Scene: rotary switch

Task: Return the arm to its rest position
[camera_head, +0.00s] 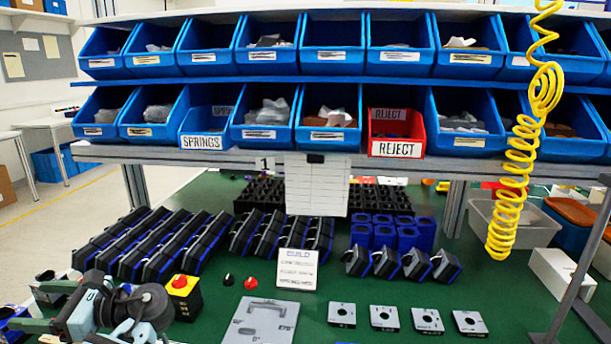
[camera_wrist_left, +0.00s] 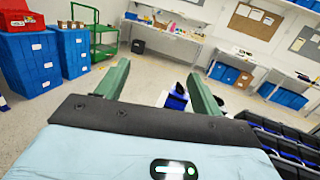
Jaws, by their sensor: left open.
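My left gripper (camera_head: 28,306) is at the lower left of the head view, over the left end of the green table (camera_head: 300,260). Its arm comes in along the bottom edge. In the left wrist view the two green fingers (camera_wrist_left: 158,82) stand wide apart with nothing held between them. A yellow and black switch box (camera_head: 183,298) with a red knob stands just right of my left arm. A black knob (camera_head: 229,280) and a red knob (camera_head: 250,283) lie apart from the gripper. My right gripper is not in view.
A grey marked plate (camera_head: 262,322) and several square plates (camera_head: 384,317) lie at the front. Rows of black boxes (camera_head: 165,245) stand behind. Blue bins (camera_head: 333,48) and a red REJECT bin (camera_head: 396,133) fill the shelves. A yellow coiled hose (camera_head: 512,180) hangs at right.

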